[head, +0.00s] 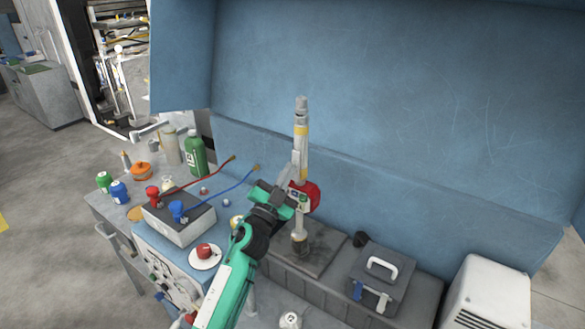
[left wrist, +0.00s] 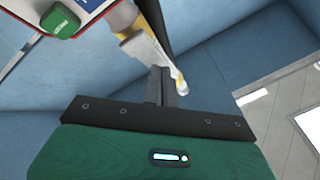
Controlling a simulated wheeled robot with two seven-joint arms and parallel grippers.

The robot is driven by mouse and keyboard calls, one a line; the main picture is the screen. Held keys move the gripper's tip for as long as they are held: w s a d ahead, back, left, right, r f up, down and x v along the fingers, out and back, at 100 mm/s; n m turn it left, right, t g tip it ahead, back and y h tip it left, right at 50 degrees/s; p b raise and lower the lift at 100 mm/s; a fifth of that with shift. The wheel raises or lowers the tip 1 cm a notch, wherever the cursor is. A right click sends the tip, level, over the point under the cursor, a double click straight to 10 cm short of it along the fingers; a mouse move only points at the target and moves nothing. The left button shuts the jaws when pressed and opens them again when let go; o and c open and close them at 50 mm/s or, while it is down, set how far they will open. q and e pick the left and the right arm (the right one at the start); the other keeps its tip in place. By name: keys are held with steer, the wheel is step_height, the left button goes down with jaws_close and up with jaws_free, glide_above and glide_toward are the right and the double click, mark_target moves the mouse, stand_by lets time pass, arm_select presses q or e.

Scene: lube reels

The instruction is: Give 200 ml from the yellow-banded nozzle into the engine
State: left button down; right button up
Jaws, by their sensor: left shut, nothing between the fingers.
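The yellow-banded nozzle (head: 301,140) stands upright in front of the blue wall, its grey end at the top and its lower part over a dark plate. A red housing (head: 312,192) with a small green-buttoned panel sits at its middle. In the left wrist view the nozzle's yellow part (left wrist: 117,15) and the panel's green button (left wrist: 61,21) show close by. My left gripper (head: 288,180) is shut and empty, right beside the nozzle; its dark fingers also show in the left wrist view (left wrist: 166,86). I cannot tell whether they touch it. I cannot identify the engine for certain.
A grey box with red and blue knobs (head: 180,222) and cables stands left of my arm. A dark grey case with a white handle (head: 380,276) and a white vented unit (head: 489,295) stand at the right.

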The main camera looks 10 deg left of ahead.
arm_select(q)
steer(key=shift+s, duration=0.1)
steer(key=shift+s+a+r+p, duration=0.2)
steer(key=shift+s+p, duration=0.15)
steer(key=shift+s, duration=0.1)
steer(key=shift+s+a+r+p, duration=0.15)
steer(key=shift+s+p, duration=0.15)
steer(key=shift+s, duration=0.1)
steer(key=s+p, duration=0.1)
steer(key=s+a+r+p, duration=0.1)
steer(key=s, duration=0.2)
steer(key=shift+s+a+r+p, duration=0.2)
steer(key=shift+a+r+p, duration=0.1)
steer(key=shift+p, duration=0.1)
